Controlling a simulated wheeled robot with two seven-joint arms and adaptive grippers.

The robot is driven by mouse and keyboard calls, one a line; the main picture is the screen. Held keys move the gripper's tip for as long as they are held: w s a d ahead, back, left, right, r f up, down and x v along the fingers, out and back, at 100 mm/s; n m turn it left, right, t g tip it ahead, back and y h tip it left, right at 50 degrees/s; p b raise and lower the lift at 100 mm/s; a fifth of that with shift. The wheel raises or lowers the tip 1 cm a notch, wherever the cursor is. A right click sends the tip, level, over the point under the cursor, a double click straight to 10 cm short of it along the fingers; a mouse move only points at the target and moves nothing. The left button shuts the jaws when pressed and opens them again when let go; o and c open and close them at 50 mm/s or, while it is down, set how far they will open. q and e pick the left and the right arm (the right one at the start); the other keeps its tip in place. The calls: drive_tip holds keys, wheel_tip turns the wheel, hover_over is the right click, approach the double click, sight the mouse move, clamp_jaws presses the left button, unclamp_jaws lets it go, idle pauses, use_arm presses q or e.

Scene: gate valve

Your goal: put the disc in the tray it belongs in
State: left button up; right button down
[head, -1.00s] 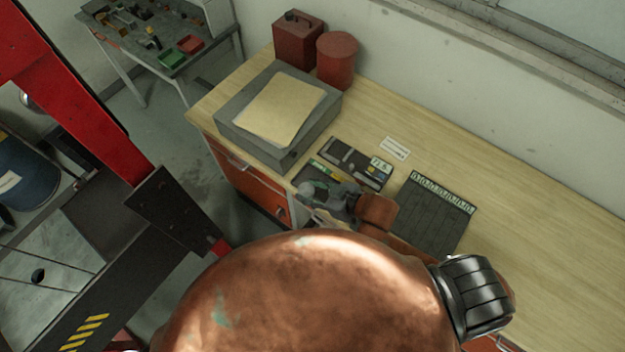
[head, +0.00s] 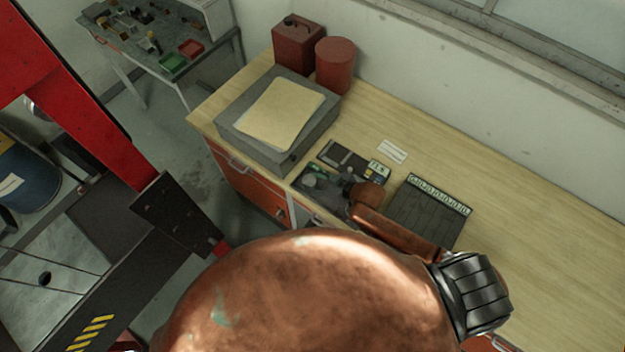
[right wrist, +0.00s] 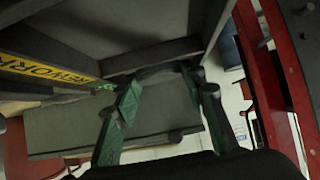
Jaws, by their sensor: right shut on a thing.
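My right gripper (head: 318,181) is over the front-left dark tray (head: 300,188) on the wooden bench, low against it. In the right wrist view its green fingers (right wrist: 160,84) are closed on the disc (right wrist: 158,72), of which only a thin grey curved edge shows between the fingertips. The grey walls of a tray surround the fingers in that view. A yellow label reading REWORK (right wrist: 45,70) is on the tray edge at the left. In the head view the disc is too small and covered to make out. My left gripper is not in view.
A second dark tray (head: 340,154) sits just behind, and a black ribbed tray (head: 425,215) with a white label strip lies to the right. A grey box (head: 285,150) with paper stands left. A red can (head: 297,45) and red drum (head: 335,65) stand behind. The bench's right end is clear.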

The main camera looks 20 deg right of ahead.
drive_tip(key=c, duration=1.5)
unclamp_jaws()
drive_tip(key=shift+f, duration=0.1)
drive_tip(key=b+v, duration=0.1)
drive_tip(key=v, duration=1.1)
